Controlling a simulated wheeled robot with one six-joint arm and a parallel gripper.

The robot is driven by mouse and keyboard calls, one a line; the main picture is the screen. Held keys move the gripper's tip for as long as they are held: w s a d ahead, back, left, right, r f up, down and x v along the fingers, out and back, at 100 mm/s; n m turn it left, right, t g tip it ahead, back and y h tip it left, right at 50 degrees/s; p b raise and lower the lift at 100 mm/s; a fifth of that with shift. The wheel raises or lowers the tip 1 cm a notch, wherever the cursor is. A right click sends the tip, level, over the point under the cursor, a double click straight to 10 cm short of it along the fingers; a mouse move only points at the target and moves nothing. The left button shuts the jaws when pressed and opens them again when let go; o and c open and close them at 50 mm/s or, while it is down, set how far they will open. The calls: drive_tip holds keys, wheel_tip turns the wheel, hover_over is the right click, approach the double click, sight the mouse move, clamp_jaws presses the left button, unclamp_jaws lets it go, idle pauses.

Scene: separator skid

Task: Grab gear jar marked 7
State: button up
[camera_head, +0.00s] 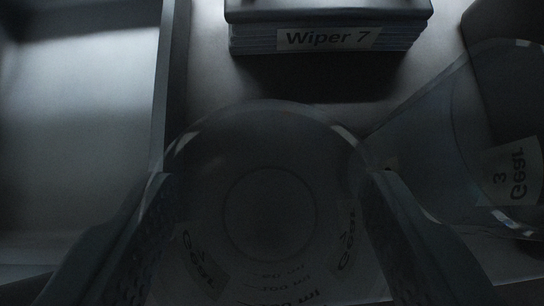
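A clear glass jar (268,130) stands in the lower middle, seen from above into its round mouth. Its round base shows dimly inside. Labels reading "Gear" show through or on its glass at lower left and lower right; a mark beside the left one may be a 7, but it is dim. My gripper (265,185) has its two dark fingers far apart, one on each side of this jar. The fingertips are close to the jar's sides; I cannot tell whether they touch. A second clear jar (425,140) at right carries a label "Gear 3".
A dark stacked item (325,38) labelled "Wiper 7" lies behind the jar at top. A grey bin or tray (172,60) with a raised wall fills the left. A dark object (510,20) is at top right. The light is dim.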

drive_tip(key=shift+w+f, duration=0.45)
drive_tip(key=shift+w, duration=0.05)
drive_tip(key=shift+c, duration=0.4)
drive_tip(key=c, duration=0.5)
drive_tip(key=shift+c, duration=0.2)
